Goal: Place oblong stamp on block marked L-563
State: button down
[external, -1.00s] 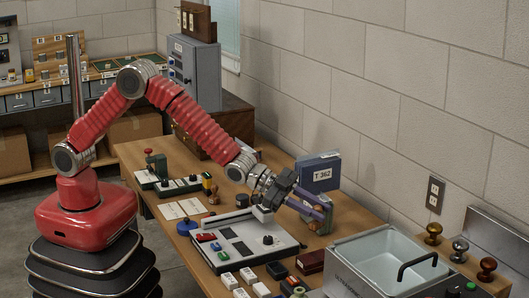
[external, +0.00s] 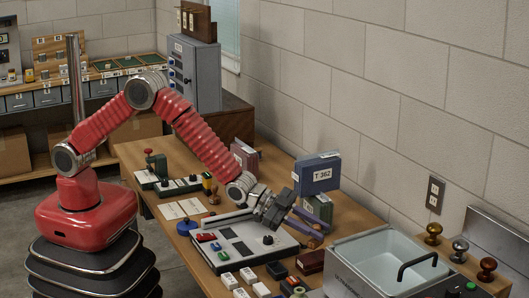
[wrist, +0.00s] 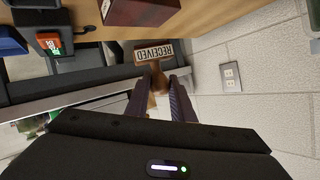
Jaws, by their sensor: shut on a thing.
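My gripper (wrist: 163,84) is shut on the oblong stamp (wrist: 152,53) in the wrist view. Its brown handle is between the two dark fingers, and its long pale face reads RECEIVED, upside down in this view. In the external view my gripper (external: 314,222) is low over the right side of the table, beside the grey panel and in front of the standing boxes. The stamp is hard to make out there. No marking L-563 is legible in either view. A blue box (external: 319,174) marked T 362 stands behind my gripper.
A grey panel (external: 262,238) with dark pads lies left of my gripper. Small boxes and a dark red box (external: 311,261) are near the front edge. A metal basin (external: 385,262) stands at the right, the wall behind. A green-grey box (external: 318,207) stands close behind the fingers.

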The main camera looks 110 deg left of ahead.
aim_at(316, 240)
jog(key=shift+f, duration=1.85)
jog(key=shift+f, duration=0.15)
jog(key=c, duration=1.5)
grip_release()
jog(key=shift+c, duration=0.2)
jog(key=shift+s+r, duration=0.3)
jog(key=shift+s, duration=0.1)
jog(key=d+v, duration=0.1)
jog(key=v, duration=1)
jog(key=shift+a, duration=0.5)
jog(key=shift+s, duration=0.1)
